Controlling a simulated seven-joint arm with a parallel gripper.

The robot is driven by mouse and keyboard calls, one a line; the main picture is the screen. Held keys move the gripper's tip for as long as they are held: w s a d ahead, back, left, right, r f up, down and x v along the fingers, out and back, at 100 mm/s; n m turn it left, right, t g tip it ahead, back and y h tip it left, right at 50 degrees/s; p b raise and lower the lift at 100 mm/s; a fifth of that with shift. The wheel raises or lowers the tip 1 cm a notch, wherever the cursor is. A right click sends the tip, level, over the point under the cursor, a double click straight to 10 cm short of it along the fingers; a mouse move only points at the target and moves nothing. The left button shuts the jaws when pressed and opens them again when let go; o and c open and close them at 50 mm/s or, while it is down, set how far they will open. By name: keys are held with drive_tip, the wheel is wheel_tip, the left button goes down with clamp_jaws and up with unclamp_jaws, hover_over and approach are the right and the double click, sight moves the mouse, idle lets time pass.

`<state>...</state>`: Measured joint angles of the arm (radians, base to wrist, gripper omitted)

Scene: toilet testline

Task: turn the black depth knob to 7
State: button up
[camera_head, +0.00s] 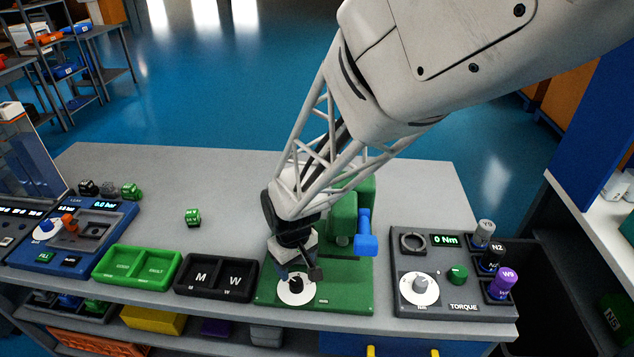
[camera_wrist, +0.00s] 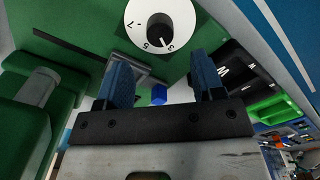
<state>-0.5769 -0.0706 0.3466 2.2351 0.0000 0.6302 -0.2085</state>
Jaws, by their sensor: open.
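The black depth knob (camera_wrist: 160,30) sits at the centre of a white numbered dial (camera_wrist: 183,14) on the green station (camera_head: 345,293). The digits 7 and 5 are readable on the dial; a light mark on the knob points near the digit beside the 5, which looks like a 3. My gripper (camera_wrist: 163,74) is open, with its two blue-grey fingers apart and nothing between them. In the head view the knob (camera_head: 296,286) is just below my gripper (camera_head: 298,271), which partly covers the dial's upper side. The fingers appear short of the knob, not around it.
The green press column (camera_head: 343,216) with a blue handle (camera_head: 365,238) stands close behind and right of my gripper. A black M/W tray (camera_head: 215,276) lies to the left. A grey torque station (camera_head: 452,270) stands to the right. The grey table behind is mostly clear.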

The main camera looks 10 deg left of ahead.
sight(296, 281)
drive_tip(key=shift+f, duration=3.45)
drive_tip(key=c, duration=0.9)
